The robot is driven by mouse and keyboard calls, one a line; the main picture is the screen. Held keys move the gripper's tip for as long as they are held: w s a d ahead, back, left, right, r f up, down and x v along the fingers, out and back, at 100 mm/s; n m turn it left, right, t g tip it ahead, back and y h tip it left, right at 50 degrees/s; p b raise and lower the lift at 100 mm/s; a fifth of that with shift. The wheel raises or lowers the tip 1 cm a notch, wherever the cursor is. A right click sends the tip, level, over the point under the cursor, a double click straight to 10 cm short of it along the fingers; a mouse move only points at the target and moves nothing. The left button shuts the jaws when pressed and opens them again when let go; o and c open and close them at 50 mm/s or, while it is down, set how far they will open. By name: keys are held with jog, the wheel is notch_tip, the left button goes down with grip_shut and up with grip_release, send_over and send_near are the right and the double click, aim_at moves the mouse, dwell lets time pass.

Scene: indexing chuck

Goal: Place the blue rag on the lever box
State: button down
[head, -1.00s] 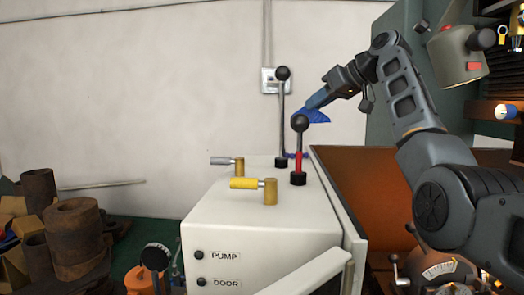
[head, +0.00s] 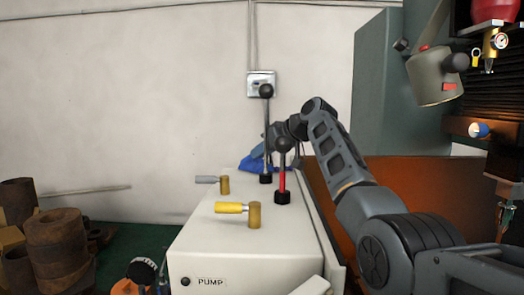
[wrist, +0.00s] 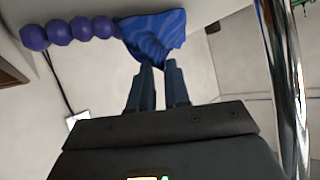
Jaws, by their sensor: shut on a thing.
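The blue rag (head: 251,163) shows in the head view at the back of the lever box (head: 215,235), behind the levers. The box is cream-white. I cannot tell whether the rag touches its top. In the wrist view the patterned rag (wrist: 155,32) bunches at the fingertips of my gripper (wrist: 158,66), which is shut on it. In the head view my gripper is partly hidden behind the upright levers. The black-knobbed lever (head: 266,130) and the red-sleeved lever (head: 282,175) stand upright.
Blue-purple beads (wrist: 72,32) lie beside the rag in the wrist view. A shiny rod (wrist: 278,70) is close on the right. Rusty cylinders (head: 58,245) stand at left.

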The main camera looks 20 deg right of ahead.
jog(key=shift+f, duration=0.3)
jog(key=c, duration=1.1)
grip_release()
jog(key=shift+o, duration=0.2)
jog(key=b+v, duration=0.3)
jog(key=v, duration=0.9)
jog(key=shift+b, duration=0.35)
